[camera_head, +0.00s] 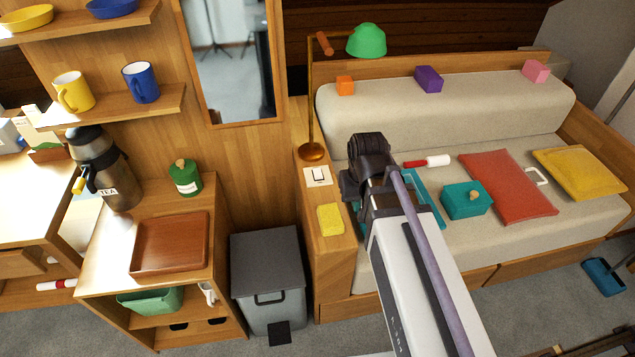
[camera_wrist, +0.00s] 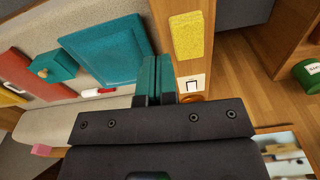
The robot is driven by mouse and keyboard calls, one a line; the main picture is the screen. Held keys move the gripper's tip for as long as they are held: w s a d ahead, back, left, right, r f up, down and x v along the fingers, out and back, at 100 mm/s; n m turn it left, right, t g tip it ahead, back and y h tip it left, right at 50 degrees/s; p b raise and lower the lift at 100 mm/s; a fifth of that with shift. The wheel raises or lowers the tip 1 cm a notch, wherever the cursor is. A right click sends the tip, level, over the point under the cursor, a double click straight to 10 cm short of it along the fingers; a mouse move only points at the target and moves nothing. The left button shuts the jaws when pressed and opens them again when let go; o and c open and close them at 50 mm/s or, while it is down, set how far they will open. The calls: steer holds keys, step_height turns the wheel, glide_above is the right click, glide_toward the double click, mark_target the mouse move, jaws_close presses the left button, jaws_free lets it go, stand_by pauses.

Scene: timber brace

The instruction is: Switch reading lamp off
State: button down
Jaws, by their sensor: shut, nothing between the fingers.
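The reading lamp has a green shade (camera_head: 366,40) on a thin brass pole (camera_head: 310,100) with a round base on the wooden ledge beside the sofa. I cannot tell whether it is lit. A white switch plate (camera_head: 318,176) with a dark-outlined rocker lies on the ledge, just in front of the lamp base. My gripper (camera_wrist: 156,66) is shut and empty. In the head view it is over the sofa's left end, right of the switch and apart from it.
A yellow sponge-like block (camera_head: 330,219) lies on the ledge in front of the switch. A grey bin (camera_head: 268,280) stands left of the ledge.

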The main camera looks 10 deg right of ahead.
steer(key=w+f+b, duration=0.1)
steer(key=w+f, duration=0.1)
steer(key=w+a+f+t+b, duration=0.1)
steer(key=w+f, duration=0.1)
steer(key=w, duration=0.1)
steer(key=w+a+f+t+b, duration=0.1)
steer(key=w+f+b, duration=0.1)
steer(key=w, duration=0.1)
steer(key=shift+f+m, duration=0.2)
steer(key=shift+m, duration=0.2)
steer(key=w+a+f+m+t+y+b, duration=0.1)
steer(key=w+a+t+b, duration=0.15)
steer(key=w, duration=0.35)
steer(key=w+a+f+m+t+b, duration=0.1)
steer(key=w+f+b, duration=0.15)
steer(key=w, duration=0.35)
step_height(320, 180, up, 5)
steer(key=m+t, duration=0.4)
steer(key=t, duration=0.1)
glide_above(319, 171)
steer(key=s, duration=0.1)
steer(key=shift+s+d+r+y, duration=0.1)
steer(key=shift+s+d+y, duration=0.05)
steer(key=shift+y, duration=0.15)
steer(key=f+b, duration=0.6)
steer(key=w+f+b, duration=0.1)
steer(key=f+b, duration=0.1)
steer(key=b, duration=0.1)
steer(key=shift+w+f, duration=0.1)
steer(key=shift+f, duration=0.3)
